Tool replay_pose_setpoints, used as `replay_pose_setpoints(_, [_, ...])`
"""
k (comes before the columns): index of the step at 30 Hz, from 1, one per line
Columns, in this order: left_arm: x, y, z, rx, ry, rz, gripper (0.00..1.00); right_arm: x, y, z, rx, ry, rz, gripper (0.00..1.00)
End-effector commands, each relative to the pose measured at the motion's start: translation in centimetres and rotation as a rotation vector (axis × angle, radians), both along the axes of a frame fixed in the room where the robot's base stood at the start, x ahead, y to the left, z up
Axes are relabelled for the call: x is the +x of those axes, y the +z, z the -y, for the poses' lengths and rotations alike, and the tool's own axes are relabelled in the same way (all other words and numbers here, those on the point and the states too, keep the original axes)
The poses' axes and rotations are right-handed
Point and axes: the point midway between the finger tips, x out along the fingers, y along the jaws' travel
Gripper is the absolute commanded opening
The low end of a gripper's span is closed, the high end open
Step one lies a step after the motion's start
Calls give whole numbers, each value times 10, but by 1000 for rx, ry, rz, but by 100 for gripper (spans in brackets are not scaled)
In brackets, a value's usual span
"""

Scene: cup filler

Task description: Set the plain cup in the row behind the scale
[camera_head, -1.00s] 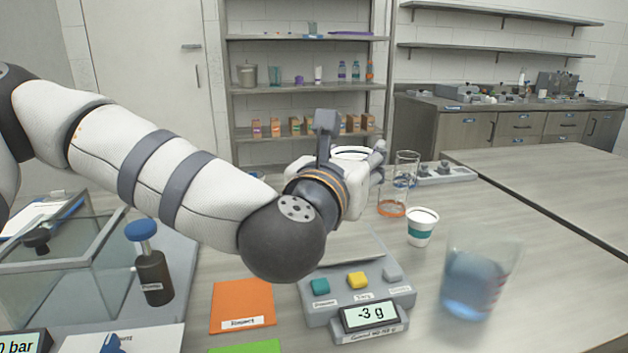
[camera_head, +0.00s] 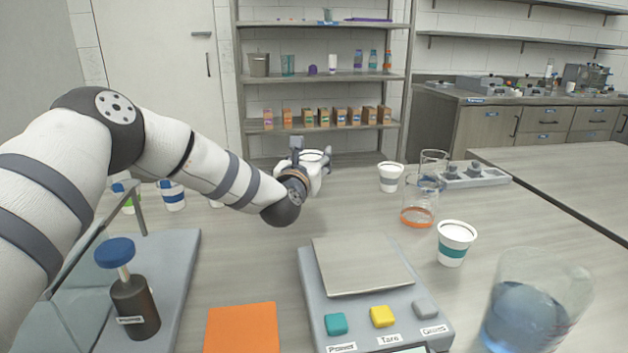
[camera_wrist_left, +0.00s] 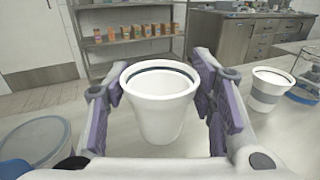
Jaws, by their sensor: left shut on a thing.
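My left gripper (camera_head: 318,168) is shut on the plain white cup (camera_wrist_left: 158,112), which stands upright between its fingers in the left wrist view. In the head view the gripper hides most of this cup, and only part of its white rim (camera_head: 312,156) shows. The gripper is over the far part of the table, behind the scale (camera_head: 362,264), whose plate is empty. A cup with a grey band (camera_head: 391,178) stands to its right. Cups with a blue band (camera_head: 172,196) and a green band stand to its left. I cannot tell whether the held cup touches the table.
A teal-banded cup (camera_head: 455,244) and a beaker of blue liquid (camera_head: 533,305) stand right of the scale. A dark bottle (camera_head: 135,305) and an orange card (camera_head: 241,328) are at front left.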

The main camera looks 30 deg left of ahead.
Motion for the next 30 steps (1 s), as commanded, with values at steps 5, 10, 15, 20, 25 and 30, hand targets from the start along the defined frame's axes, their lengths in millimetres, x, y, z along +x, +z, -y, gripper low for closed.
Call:
replay_pose_setpoints(5, [13,-18,-6,-1,0,0,42,-5,-6,0,0,1,-18,0])
replay_pose_setpoints(10, [15,-46,-7,0,-1,-1,42,-8,-9,0,-1,1,-27,0])
replay_pose_setpoints(15, [15,-47,-7,-2,0,5,42,-8,-9,0,-1,1,-26,0])
replay_pose_setpoints(20, [15,-51,-7,-2,0,3,42,-9,-10,0,0,1,-31,0])
replay_pose_setpoints(25, [14,-51,-7,-1,0,3,70,-10,-11,0,0,2,-32,0])
replay_pose_setpoints(30, [14,-50,-7,-2,0,5,70,-9,-11,0,0,2,-32,0])
